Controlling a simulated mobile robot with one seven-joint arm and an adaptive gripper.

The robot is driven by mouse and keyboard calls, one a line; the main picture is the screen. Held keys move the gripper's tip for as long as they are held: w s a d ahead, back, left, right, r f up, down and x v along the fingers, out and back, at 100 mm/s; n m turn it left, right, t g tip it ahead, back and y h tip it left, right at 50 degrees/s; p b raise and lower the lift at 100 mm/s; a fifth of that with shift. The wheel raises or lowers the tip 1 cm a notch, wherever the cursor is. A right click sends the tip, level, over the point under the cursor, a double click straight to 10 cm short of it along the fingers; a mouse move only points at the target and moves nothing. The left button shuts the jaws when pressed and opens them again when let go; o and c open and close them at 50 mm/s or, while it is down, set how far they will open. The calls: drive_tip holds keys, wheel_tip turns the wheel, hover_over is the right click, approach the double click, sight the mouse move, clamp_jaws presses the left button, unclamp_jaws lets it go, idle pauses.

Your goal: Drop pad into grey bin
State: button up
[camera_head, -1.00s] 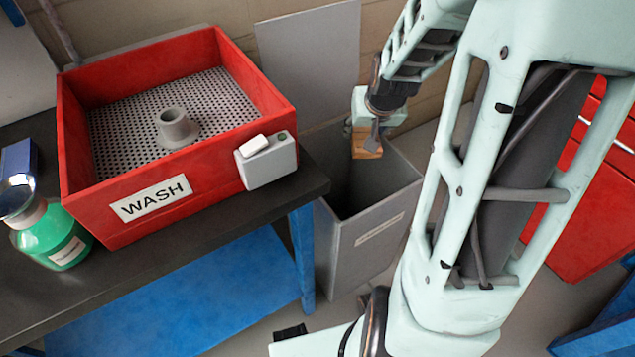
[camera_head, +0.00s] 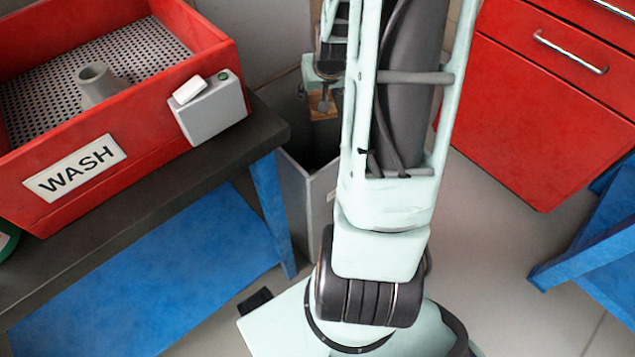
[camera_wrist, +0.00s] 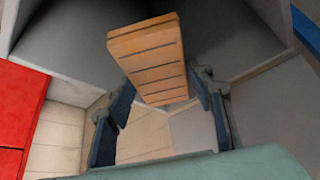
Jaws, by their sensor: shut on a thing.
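The pad is an orange-brown block with dark grooves. It shows below my gripper (camera_head: 325,88) in the head view (camera_head: 322,106) and between the fingers in the wrist view (camera_wrist: 150,60). My gripper is shut on the pad. The grey bin (camera_head: 297,205) stands open on the floor to the right of the bench. The pad is over the bin's mouth, near its back part. In the wrist view, the bin's grey wall (camera_wrist: 75,35) and dark inside lie beyond the pad. My arm hides much of the bin's right side in the head view.
A red wash basin (camera_head: 180,50) with a grey switch box (camera_head: 210,110) sits on the dark bench (camera_head: 170,160) at left. A red cabinet (camera_head: 540,100) stands at right, with a blue frame (camera_head: 600,240) below. Clear floor lies between.

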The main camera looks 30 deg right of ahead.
drive_tip(key=shift+f+b, duration=0.75)
drive_tip(key=shift+f, duration=0.7)
drive_tip(key=o, duration=1)
drive_tip(key=shift+c, duration=0.2)
drive_tip(key=shift+r, duration=0.1)
drive_tip(key=v, duration=1.1)
drive_tip(key=shift+r, duration=0.1)
drive_tip(key=shift+s+a+r, duration=0.15)
drive_tip(key=shift+s+r, duration=0.05)
drive_tip(key=shift+r, duration=0.1)
